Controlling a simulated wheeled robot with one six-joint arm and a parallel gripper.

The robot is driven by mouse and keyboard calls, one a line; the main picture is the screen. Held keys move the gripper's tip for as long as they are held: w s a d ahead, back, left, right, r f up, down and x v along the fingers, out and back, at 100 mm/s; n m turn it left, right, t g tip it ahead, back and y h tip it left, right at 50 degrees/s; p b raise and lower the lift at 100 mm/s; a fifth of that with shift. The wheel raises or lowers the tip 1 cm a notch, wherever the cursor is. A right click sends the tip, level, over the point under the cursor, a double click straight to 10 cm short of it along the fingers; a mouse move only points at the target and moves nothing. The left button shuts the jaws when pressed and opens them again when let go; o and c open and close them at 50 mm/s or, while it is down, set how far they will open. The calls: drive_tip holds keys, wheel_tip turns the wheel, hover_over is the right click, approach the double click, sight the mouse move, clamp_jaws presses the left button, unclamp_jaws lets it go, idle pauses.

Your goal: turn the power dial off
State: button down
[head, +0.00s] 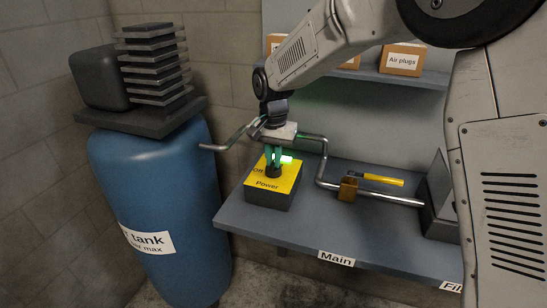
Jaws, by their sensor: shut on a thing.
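The power dial (273,171) is a small dark knob on top of a box with a yellow face (267,184) marked "Power". The word "OFF" shows partly at the left of the yellow face. My gripper (273,164) reaches down from above with greenish fingers and is shut on the dial. The fingers hide part of the dial, so its pointing direction cannot be told.
A grey shelf (300,228) labelled "Main" carries the power box. A metal pipe (318,165) bends behind it to a brass valve with a yellow handle (383,180). A blue tank (160,190) stands at left. An upper shelf holds boxes (403,60), one marked "Air plugs".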

drive_tip(key=shift+n, duration=0.4)
drive_tip(key=n, duration=0.3)
drive_tip(key=shift+n, duration=0.3)
drive_tip(key=n, duration=0.4)
drive_tip(key=shift+n, duration=0.3)
drive_tip(key=n, duration=0.4)
drive_tip(key=shift+n, duration=2.4)
drive_tip(key=c, duration=1.5)
unclamp_jaws()
drive_tip(key=shift+d, duration=0.1)
